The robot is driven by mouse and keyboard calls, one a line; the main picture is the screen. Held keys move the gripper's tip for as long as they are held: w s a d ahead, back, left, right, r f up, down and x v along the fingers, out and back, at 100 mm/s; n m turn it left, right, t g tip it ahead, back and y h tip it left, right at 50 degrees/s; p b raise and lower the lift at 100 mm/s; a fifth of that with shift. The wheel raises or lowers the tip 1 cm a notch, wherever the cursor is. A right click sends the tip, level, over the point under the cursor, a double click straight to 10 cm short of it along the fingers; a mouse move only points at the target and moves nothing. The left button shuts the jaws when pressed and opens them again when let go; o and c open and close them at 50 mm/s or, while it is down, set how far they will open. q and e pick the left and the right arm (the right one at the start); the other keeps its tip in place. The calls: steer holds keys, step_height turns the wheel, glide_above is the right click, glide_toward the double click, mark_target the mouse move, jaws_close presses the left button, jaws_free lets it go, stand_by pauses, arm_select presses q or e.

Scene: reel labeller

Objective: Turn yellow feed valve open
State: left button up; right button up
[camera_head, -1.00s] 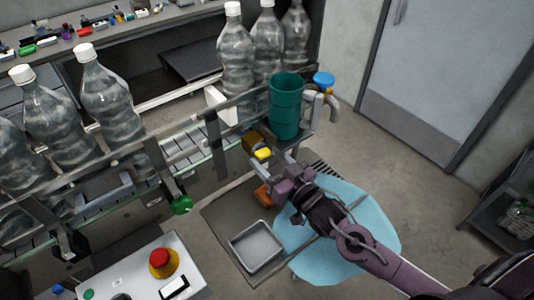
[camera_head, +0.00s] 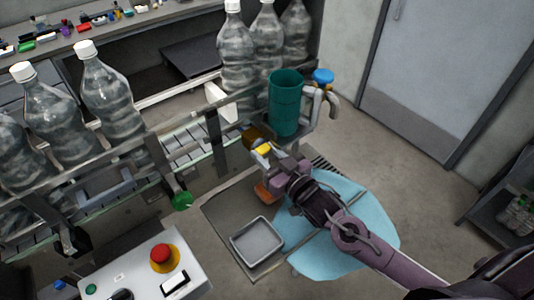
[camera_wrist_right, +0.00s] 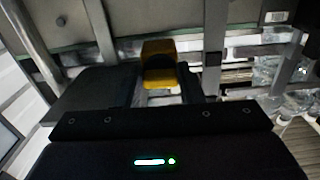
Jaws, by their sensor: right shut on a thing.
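The yellow feed valve (camera_head: 264,149) sits at the machine's front edge, below and left of the teal cylinder (camera_head: 286,103). My right gripper (camera_head: 267,156) is at the valve, shut on its yellow handle. In the right wrist view the yellow handle (camera_wrist_right: 159,66) lies between the dark fingers (camera_wrist_right: 160,88). Part of the handle is hidden by the gripper in the head view. My left gripper is not in view.
Large clear bottles (camera_head: 115,95) stand along the conveyor. A control box has a red button (camera_head: 164,257). A grey tray (camera_head: 257,243) lies below the gripper, beside a light-blue surface (camera_head: 350,235). A blue knob (camera_head: 323,76) is behind the cylinder.

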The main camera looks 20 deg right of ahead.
steer(key=shift+n, duration=0.3)
steer(key=o, duration=1)
steer(key=b+v, duration=0.2)
steer(key=v, duration=0.5)
steer(key=shift+s+d+b, duration=0.2)
steer(key=shift+s+b, duration=0.15)
